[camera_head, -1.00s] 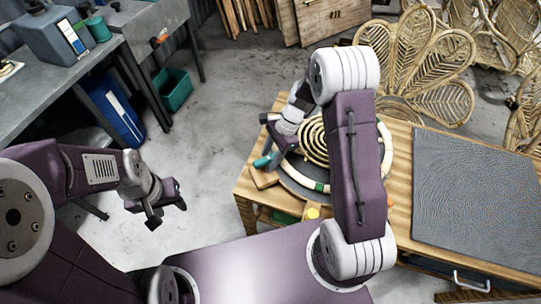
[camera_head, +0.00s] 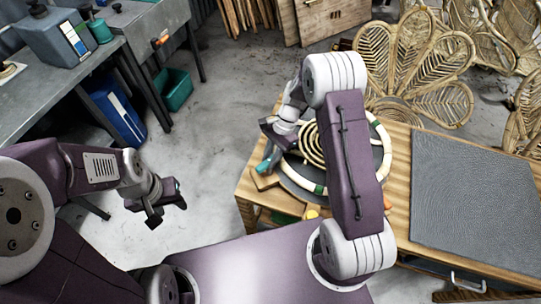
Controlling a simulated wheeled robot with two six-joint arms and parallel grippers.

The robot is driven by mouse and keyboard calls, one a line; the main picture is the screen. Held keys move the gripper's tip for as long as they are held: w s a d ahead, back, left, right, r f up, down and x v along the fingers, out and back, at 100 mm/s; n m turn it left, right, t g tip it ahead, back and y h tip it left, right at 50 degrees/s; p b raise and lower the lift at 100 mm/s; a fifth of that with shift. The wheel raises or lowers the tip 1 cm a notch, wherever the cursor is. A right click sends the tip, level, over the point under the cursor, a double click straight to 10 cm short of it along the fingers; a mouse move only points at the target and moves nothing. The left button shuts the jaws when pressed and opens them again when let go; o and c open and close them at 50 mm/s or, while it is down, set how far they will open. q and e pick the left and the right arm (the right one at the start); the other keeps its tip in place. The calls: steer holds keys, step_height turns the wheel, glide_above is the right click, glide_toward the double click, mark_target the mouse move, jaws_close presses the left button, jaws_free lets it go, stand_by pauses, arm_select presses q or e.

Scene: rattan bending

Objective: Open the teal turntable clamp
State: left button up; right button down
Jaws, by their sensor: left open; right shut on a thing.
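The teal clamp (camera_head: 264,164) sits at the left edge of the round turntable (camera_head: 293,182) on the wooden bench. My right gripper (camera_head: 268,158) is at the clamp and shut on its teal part; its fingertips are small and partly hidden, so the exact grip is unclear. The turntable carries a rattan coil (camera_head: 309,146) and a cream ring with green marks (camera_head: 384,140). My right arm hides much of both. My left gripper (camera_head: 168,204) is open and empty over the floor, apart from the bench.
A grey textured mat (camera_head: 478,200) covers the right of the wooden bench (camera_head: 402,150). Rattan leaf-shaped panels (camera_head: 415,55) stand behind it. A metal workbench (camera_head: 60,85) with a grey container (camera_head: 50,38) is at the left. The floor (camera_head: 215,130) between the benches is clear.

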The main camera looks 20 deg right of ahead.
steer(key=n, duration=0.1)
steer(key=n+p, duration=0.1)
steer(key=n, duration=0.1)
steer(key=shift+w+r+g+h, duration=0.2)
steer(key=shift+g+h, duration=0.2)
steer(key=n+g+h+p, duration=0.1)
steer(key=n, duration=0.2)
steer(key=shift+a+n, duration=0.15)
steer(key=shift+n, duration=0.15)
steer(key=n+h, duration=0.1)
steer(key=n, duration=0.3)
steer(key=shift+w+a+g+h+p, duration=0.1)
steer(key=shift+g+h+p, duration=0.2)
steer(key=shift+h+p, duration=0.1)
steer(key=shift+f+n+h, duration=0.1)
steer(key=shift+n+h, duration=0.6)
steer(key=shift+n, duration=1.6)
steer(key=c, duration=1.2)
jaws_free()
steer(key=shift+a, duration=0.1)
